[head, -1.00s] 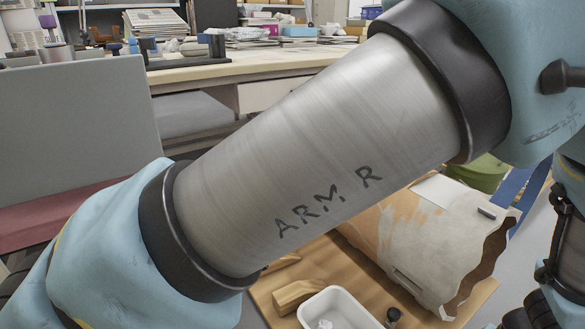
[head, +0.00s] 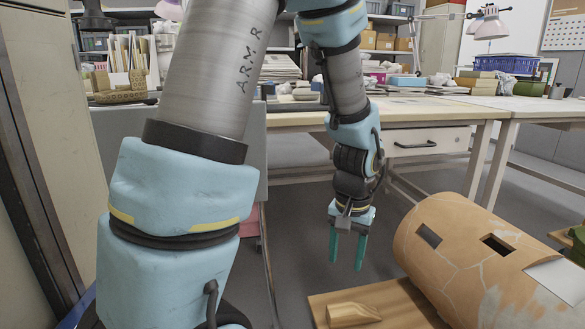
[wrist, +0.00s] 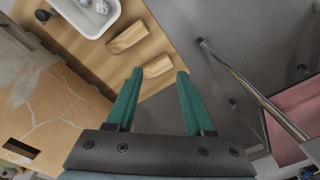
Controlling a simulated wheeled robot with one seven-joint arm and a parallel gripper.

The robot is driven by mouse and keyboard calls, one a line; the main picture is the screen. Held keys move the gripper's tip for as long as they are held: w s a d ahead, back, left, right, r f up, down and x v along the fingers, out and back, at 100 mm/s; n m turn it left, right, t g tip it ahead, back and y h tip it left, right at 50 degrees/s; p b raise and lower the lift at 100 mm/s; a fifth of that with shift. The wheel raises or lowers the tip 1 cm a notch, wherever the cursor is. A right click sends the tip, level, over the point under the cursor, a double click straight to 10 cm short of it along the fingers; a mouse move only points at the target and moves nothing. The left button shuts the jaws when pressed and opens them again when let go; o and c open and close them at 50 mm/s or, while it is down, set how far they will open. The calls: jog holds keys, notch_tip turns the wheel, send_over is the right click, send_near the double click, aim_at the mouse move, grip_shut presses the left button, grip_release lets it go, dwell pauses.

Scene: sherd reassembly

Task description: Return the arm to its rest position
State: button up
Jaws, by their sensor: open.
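My gripper (head: 347,248) hangs fingers down in the head view, left of the wooden board (head: 400,305) and above its left edge. Its two green fingers are apart with nothing between them. The wrist view also shows the open gripper (wrist: 157,85), with the board and grey floor beyond the fingertips. My arm rises at the left of the head view and bends down in the middle. A large tan reassembled vessel (head: 455,255) with pale fills and dark rectangular holes lies on its side on the board, right of my gripper and apart from it.
A wooden wedge (head: 352,314) lies on the board, and two wooden blocks show in the wrist view (wrist: 131,36). A white tray (wrist: 84,18) is beyond them. A desk (head: 420,112) stands behind. A pink-cushioned seat (wrist: 292,108) is at the right of the wrist view.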

jog(key=a+r+n, duration=0.2)
jog(key=a, duration=0.8)
jog(key=a+r+n, duration=0.3)
jog(key=a, duration=0.6)
notch_tip(320, 180, up, 38)
jog(key=p, duration=3.8)
jog(key=shift+w+a+t+p, duration=0.15)
jog(key=shift+t+p, duration=0.25)
jog(key=shift+f, duration=0.1)
